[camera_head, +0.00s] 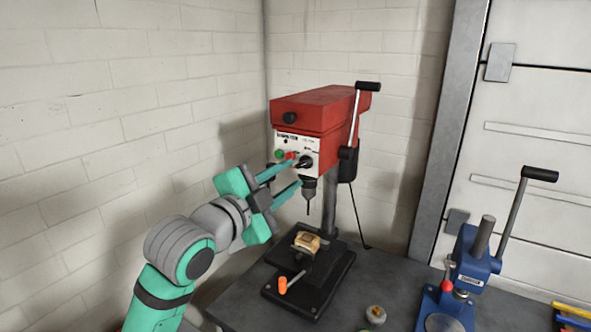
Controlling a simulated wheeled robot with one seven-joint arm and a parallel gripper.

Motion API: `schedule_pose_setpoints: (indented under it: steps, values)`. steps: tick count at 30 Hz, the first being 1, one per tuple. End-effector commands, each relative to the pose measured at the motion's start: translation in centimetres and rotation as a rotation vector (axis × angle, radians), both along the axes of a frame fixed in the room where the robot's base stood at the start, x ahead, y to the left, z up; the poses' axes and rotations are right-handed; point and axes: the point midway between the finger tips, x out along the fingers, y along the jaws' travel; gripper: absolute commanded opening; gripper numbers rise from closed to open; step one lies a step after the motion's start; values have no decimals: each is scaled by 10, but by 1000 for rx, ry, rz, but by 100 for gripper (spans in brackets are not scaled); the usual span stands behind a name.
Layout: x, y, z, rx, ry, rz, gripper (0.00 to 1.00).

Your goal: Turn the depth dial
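The red drill press (324,116) stands on the bench near the corner. Its white front panel (293,147) carries a green button (279,154), a red button and a black dial (305,162), which looks like the depth dial. My gripper (297,171) reaches in from the lower left. Its two teal fingers are spread apart, one above the other, with their tips close to the panel and the dial. I see nothing held between them. Whether a fingertip touches the dial cannot be told.
Below the chuck and bit (309,198), a tan block (307,242) sits on the press table. An orange-knobbed handle (283,285) sticks out in front. A feed lever (367,87) is at the press's right side. A blue lever press (470,262) stands at right.

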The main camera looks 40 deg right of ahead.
Motion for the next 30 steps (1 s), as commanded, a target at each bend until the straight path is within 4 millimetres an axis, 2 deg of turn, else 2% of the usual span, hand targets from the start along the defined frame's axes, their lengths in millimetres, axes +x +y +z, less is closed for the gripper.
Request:
schedule_pose_setpoints:
  steps: [3, 9, 21, 24, 25, 30]
  values:
    - [8, -17, 0, 1, 0, 2, 28]
    - [18, -35, 0, -1, 2, 6, 28]
    - [20, -40, 0, 0, 1, 6, 28]
    - [20, -40, 0, -1, 1, 6, 4]
    - [20, -40, 0, -1, 1, 6, 0]
    - [20, -40, 0, -2, 1, 6, 0]
